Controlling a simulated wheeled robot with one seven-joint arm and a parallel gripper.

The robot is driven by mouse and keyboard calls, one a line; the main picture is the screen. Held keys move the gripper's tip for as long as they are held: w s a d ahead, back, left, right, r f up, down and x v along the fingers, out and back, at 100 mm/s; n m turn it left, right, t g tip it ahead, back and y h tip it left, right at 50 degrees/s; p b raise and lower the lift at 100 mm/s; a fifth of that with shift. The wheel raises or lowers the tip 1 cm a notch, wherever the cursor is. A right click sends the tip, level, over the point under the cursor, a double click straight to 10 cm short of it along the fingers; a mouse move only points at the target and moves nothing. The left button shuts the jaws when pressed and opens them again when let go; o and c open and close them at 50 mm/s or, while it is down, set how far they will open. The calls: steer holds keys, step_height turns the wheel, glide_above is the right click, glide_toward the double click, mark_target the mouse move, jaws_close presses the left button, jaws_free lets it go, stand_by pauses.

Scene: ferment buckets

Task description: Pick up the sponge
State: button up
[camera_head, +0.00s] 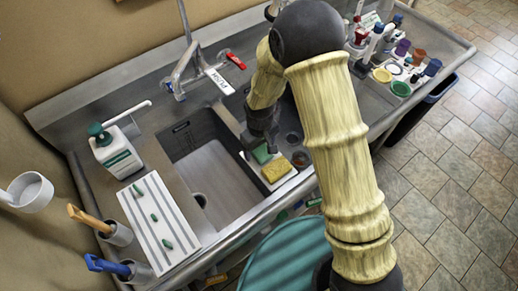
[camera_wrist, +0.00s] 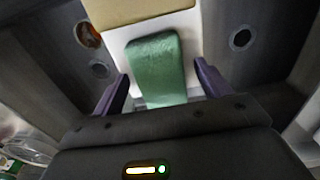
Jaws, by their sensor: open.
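A green block (camera_head: 262,153), which looks like a sponge, lies on a small white tray (camera_head: 284,182) at the sink's right edge. A yellow sponge-like block (camera_head: 276,170) lies beside it on the same tray. In the wrist view, the green block (camera_wrist: 157,68) is between the two dark purple fingers of my gripper (camera_wrist: 161,72), with a gap on each side. The yellow block (camera_wrist: 135,10) is at the top of that view, beyond the fingertips. My gripper (camera_head: 262,143) is open, pointing down just over the green block. Its fingertips are partly hidden in the head view.
The sink basin (camera_head: 212,175) is left of the tray. A faucet (camera_head: 190,68) rises behind it. A soap dispenser (camera_head: 117,153) and a striped board (camera_head: 156,222) with small green items stand left. Several jars and bottles crowd the far right counter. A teal round lid (camera_head: 288,258) is below the counter front.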

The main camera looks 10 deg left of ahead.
mark_target(260, 148)
steer(key=c, duration=1.1)
steer(key=shift+r, duration=0.15)
step_height(260, 148, up, 10)
steer(key=shift+f+b, duration=0.1)
steer(key=shift+b, duration=0.85)
